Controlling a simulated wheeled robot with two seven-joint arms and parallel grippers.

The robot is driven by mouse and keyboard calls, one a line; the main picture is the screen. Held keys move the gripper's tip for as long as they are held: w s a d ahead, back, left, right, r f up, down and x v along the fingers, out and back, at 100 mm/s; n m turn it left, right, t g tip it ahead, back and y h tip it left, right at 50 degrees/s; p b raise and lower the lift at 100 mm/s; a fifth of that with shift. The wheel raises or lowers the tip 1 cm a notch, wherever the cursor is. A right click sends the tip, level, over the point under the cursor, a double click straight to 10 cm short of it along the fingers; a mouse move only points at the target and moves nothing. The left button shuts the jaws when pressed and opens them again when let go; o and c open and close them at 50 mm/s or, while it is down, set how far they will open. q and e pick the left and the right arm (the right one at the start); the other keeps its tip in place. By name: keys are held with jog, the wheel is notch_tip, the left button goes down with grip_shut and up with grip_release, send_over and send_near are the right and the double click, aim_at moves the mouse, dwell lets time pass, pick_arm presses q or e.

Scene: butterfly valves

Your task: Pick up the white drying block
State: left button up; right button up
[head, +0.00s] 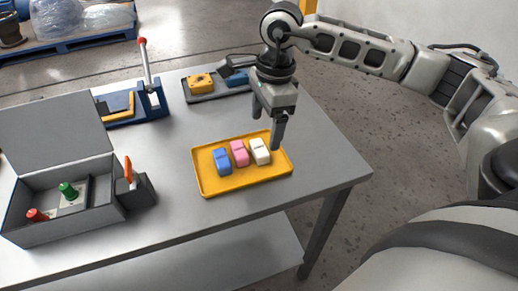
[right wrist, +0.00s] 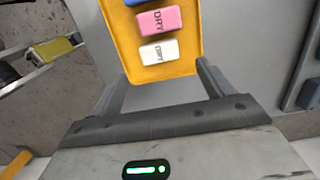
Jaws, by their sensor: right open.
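The white drying block (head: 260,152) lies in the yellow tray (head: 226,190), at the right end of a row with a pink block (head: 239,154) and a blue block (head: 222,161). My right gripper (head: 267,132) is open and empty, above the tray's back right side near the white block. In the right wrist view the white block (right wrist: 159,53) shows dark lettering and lies beyond the open fingers (right wrist: 160,85), apart from them. The pink block (right wrist: 158,20) sits beside it there. My left gripper is not in view.
An open grey box (head: 75,228) with a green knob (head: 68,190) and a red knob stands at the left. A blue fixture with a red-tipped lever (head: 146,65) and a dark tray with a yellow part (head: 200,83) stand behind. The table's right side is clear.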

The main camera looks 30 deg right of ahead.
aim_at(259, 147)
jog(key=shift+w+a+f+p, duration=0.1)
jog(key=shift+a+f+p, duration=0.1)
jog(key=shift+f, duration=0.75)
jog(key=shift+a+f+p, duration=0.15)
jog(key=shift+a+f, duration=0.05)
jog(key=shift+f, duration=0.7)
jog(key=shift+w+a+f+p, duration=0.1)
jog(key=shift+a+f+p, duration=0.1)
jog(key=shift+f, duration=0.75)
jog(key=c, duration=1.1)
